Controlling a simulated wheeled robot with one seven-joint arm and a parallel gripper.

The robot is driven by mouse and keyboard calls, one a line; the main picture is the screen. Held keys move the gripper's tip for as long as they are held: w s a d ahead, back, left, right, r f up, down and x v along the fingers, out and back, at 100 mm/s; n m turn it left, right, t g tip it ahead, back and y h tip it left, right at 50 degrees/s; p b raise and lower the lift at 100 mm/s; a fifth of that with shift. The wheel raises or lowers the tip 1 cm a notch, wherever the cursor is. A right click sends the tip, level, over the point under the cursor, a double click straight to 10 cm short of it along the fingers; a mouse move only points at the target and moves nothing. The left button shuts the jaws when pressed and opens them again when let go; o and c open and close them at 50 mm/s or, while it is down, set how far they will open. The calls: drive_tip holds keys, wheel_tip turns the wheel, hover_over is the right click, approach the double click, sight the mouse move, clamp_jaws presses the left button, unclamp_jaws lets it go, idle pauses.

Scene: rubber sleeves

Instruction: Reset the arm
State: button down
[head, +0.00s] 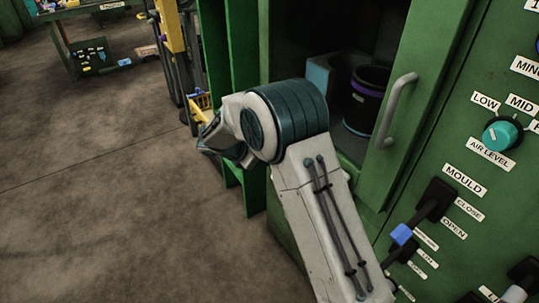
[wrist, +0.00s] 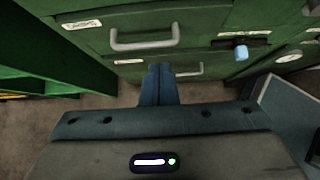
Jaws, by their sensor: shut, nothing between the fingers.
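My arm reaches up from the bottom of the head view in front of the green machine, bent at a dark teal joint. My gripper is at the left end of the arm in the head view, mostly hidden behind the wrist. In the wrist view my gripper (wrist: 161,72) has its two blue-grey fingers together and empty. The fingertips point toward green drawer fronts with a grey handle (wrist: 142,40). I cannot tell whether they touch anything, but floor shows around the fingers.
A green cabinet (head: 455,75) with an open compartment holds a dark bucket (head: 366,100). Its grey handle (head: 396,110) sticks out near my arm. A control panel with a teal knob (head: 502,134) and levers is at right. Open floor (head: 95,190) lies at left.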

drive_tip(key=shift+s+a+r, duration=0.1)
drive_tip(key=shift+r, duration=0.05)
drive_tip(key=s+d+r+m+g+y+p, duration=0.25)
drive_tip(key=s+d+r+m+p, duration=0.25)
drive_tip(key=s+d+r+m, duration=0.85)
drive_tip(key=s+d+r+m+y+p, duration=0.2)
drive_tip(key=s+r+m, duration=0.2)
drive_tip(key=s, duration=0.4)
drive_tip(key=s+d+r+m+y+p, duration=0.2)
drive_tip(key=s+r+m+y, duration=0.1)
drive_tip(key=s+r+m, duration=0.2)
drive_tip(key=shift+s+d+r+m+p, duration=0.35)
drive_tip(key=shift+s+m, duration=0.9)
drive_tip(key=shift+s, duration=0.75)
drive_tip(key=shift+a, duration=0.1)
